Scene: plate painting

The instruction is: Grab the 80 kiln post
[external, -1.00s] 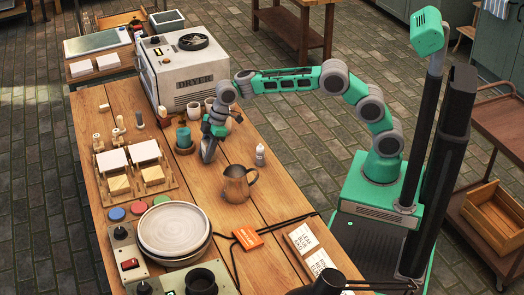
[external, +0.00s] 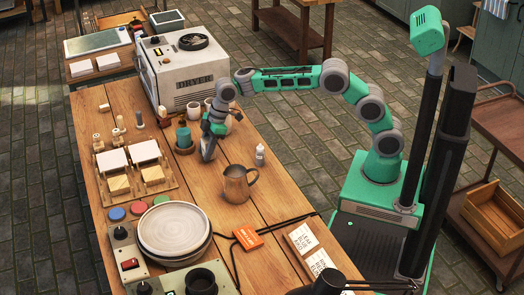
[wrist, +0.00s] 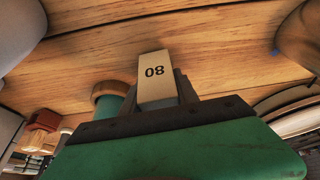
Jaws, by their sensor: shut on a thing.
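The 80 kiln post (wrist: 156,82) is a pale, tan block in the wrist view, its number reading upside down. It stands between the dark fingers of my gripper (wrist: 160,95), which are shut on it. In the external view my gripper (external: 207,152) points down at the wooden table, right of the teal container and in front of the dryer. The post cannot be made out in the external view; whether it touches the table is unclear.
The dryer (external: 186,70) stands behind. A teal container (external: 184,138) is close on the left, and a copper pitcher (external: 236,184) and a white bottle (external: 260,154) on the right. Small posts (external: 121,122) stand at the table's left. Bare wood (external: 195,185) lies in front.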

